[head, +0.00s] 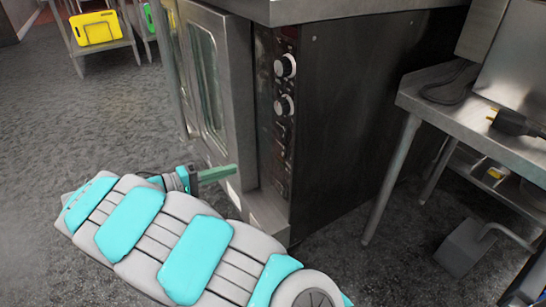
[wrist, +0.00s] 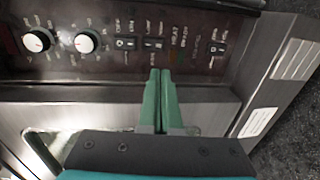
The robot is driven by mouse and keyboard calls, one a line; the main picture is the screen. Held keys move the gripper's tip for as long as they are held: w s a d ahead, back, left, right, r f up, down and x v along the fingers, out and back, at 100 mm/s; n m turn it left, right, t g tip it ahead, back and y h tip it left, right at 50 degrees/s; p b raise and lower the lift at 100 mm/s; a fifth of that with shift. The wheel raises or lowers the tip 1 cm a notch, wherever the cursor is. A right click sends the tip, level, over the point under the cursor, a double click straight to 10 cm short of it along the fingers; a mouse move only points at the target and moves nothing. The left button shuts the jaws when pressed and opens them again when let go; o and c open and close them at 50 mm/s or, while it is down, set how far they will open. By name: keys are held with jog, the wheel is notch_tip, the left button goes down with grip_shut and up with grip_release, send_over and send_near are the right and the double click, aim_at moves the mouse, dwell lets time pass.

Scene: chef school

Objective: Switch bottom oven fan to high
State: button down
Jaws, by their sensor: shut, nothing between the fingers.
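The oven (head: 340,110) stands in the middle of the head view, with a steel-framed glass door (head: 208,75) on its left. Its dark narrow control panel (head: 283,130) carries two round white-faced knobs, which also show in the wrist view (wrist: 85,41). In the wrist view, two small dark rocker switches (wrist: 125,43) and (wrist: 153,44) sit beside the knobs, and another switch (wrist: 217,48) lies further right. Their labels are too blurred to read surely. My gripper (wrist: 160,74) is shut and empty, its green fingertips just below the middle switch; contact cannot be told. It also shows in the head view (head: 234,170).
A steel table (head: 470,125) with a black-cabled item stands to the right of the oven. A rack with a yellow board (head: 97,28) is at the back left. A grey pedal-like object (head: 465,248) is on the floor at right. The left floor is clear.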

aim_at(282, 155)
jog(key=shift+d, duration=0.1)
jog(key=x, duration=1.4)
jog(key=shift+f, duration=0.1)
jog(key=shift+w+b, duration=0.15)
jog(key=shift+b, duration=0.2)
jog(key=f+v, duration=0.3)
jog(key=v, duration=1)
jog(key=shift+s+a+b, duration=0.35)
jog(key=shift+b, duration=0.05)
